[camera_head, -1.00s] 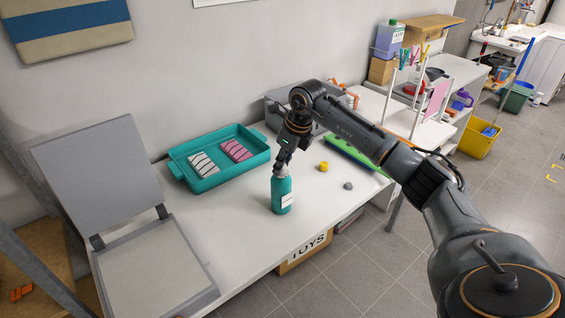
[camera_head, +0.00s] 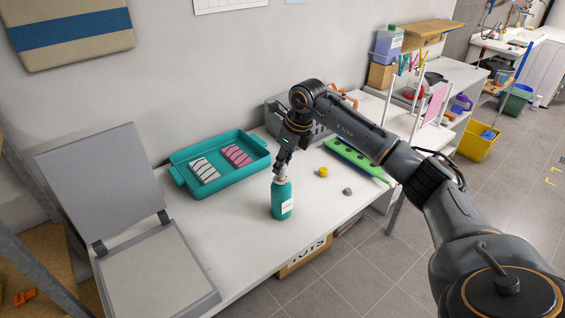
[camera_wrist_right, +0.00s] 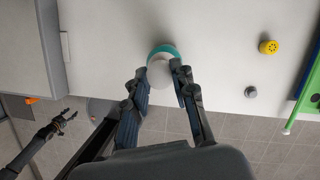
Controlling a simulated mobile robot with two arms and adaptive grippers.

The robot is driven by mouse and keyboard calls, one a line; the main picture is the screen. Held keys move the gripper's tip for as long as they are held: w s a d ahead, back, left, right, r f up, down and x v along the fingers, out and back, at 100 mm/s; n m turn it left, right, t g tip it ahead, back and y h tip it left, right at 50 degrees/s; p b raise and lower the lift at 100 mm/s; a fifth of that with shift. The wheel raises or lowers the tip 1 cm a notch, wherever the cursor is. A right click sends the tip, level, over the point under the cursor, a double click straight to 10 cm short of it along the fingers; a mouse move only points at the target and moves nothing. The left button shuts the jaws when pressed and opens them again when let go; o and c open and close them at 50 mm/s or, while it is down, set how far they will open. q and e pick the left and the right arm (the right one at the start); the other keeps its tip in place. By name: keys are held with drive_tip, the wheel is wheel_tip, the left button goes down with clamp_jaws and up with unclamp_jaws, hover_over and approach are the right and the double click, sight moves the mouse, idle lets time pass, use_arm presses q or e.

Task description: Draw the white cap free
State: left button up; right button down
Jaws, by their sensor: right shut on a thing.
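A teal bottle (camera_head: 280,198) with a white label stands upright on the white table (camera_head: 240,235), near its front edge. My right gripper (camera_head: 281,171) comes down over the bottle's top and is shut on the white cap (camera_wrist_right: 160,74). In the right wrist view, the cap's pale round top lies between the two fingertips, with the teal bottle rim (camera_wrist_right: 164,48) showing past it. The fingers partly hide the cap in the head view. I cannot tell whether cap and bottle touch. My left gripper (camera_wrist_right: 65,122) shows small at the lower left of the wrist view; its jaws are unclear.
A teal tray (camera_head: 181,176) with a white and a pink striped item stands behind the bottle. A yellow piece (camera_head: 323,172) and a grey knob (camera_head: 347,191) lie to the right, before a green board (camera_head: 355,160). A grey hinged panel (camera_head: 105,185) stands at left.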

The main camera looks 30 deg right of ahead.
drive_tip(key=shift+r, duration=0.1)
drive_tip(key=shift+r+p, duration=1.35)
drive_tip(key=shift+r, duration=0.55)
